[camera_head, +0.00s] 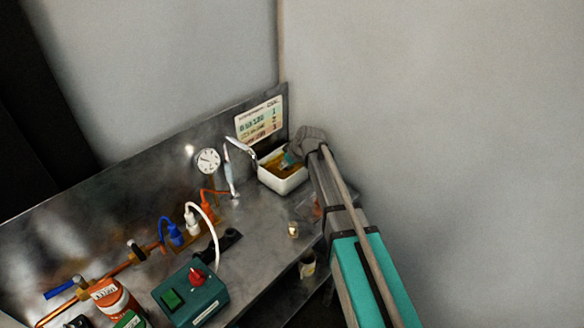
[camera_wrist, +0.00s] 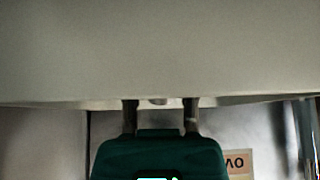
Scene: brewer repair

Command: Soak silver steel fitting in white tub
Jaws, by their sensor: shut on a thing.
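The white tub (camera_head: 284,186) stands at the back right corner of the steel bench and holds an orange-brown liquid. My gripper (camera_head: 288,160) reaches over the tub's right rim, with its tip low over or in the tub; the head view does not settle the depth. In the wrist view my gripper (camera_wrist: 160,104) has its two dark fingers apart, with a small pale metal piece (camera_wrist: 158,101) between them, which looks like the silver steel fitting. Most of the fitting is hidden. A broad pale surface, probably the tub, fills the upper wrist view.
A label card (camera_head: 260,120) stands on the back panel behind the tub. A gauge (camera_head: 208,161) and a silver tool-like part (camera_head: 240,147) are left of the tub. A green switch box (camera_head: 190,294) stands at the front. A plain wall is close on the right.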

